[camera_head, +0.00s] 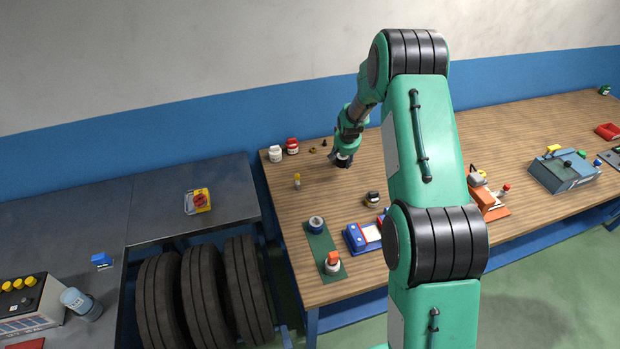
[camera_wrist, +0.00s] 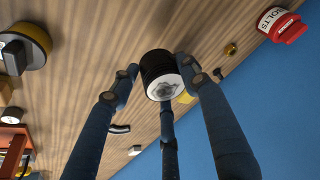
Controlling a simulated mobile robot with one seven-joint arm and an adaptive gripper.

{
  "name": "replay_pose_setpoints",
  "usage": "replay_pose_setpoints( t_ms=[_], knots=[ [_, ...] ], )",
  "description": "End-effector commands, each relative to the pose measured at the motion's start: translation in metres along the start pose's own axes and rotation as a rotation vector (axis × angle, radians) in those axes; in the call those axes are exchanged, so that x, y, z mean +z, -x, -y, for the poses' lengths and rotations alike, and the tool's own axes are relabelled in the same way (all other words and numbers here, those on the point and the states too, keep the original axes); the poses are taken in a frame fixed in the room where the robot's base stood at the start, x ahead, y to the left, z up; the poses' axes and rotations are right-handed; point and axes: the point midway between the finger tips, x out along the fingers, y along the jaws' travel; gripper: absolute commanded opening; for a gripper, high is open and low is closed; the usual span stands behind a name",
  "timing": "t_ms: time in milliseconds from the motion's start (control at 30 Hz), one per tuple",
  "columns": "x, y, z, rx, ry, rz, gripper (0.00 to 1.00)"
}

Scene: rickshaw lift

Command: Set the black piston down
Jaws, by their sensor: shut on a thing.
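My gripper (camera_head: 342,158) is over the far part of the wooden table, close to the blue wall. In the wrist view, the fingers of my gripper (camera_wrist: 157,80) are closed around the black piston (camera_wrist: 155,66). The piston is a short black cylinder with a pale, greyish end face turned to the wrist camera. In the head view it is mostly hidden by the gripper. I cannot tell whether its far end touches the wood.
A small bottle (camera_head: 297,181) and a dark round part (camera_head: 373,199) are nearer. A green mat (camera_head: 321,245) lies in front. Bare wood surrounds the gripper.

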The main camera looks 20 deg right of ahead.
Motion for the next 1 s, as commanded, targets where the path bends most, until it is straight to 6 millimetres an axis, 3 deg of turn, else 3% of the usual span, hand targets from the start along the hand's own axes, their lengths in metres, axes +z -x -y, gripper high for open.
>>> replay_pose_setpoints(
  t_ms=[300,600,800,1000],
  knots=[
    [0.063,0.007,0.059,-0.026,0.059,0.002,0.16],
    [0.112,0.014,0.095,-0.046,0.099,0.004,0.16],
    [0.126,0.017,0.103,-0.051,0.11,0.006,0.16],
    [0.128,0.018,0.104,-0.051,0.111,0.005,0.16]
  ],
)
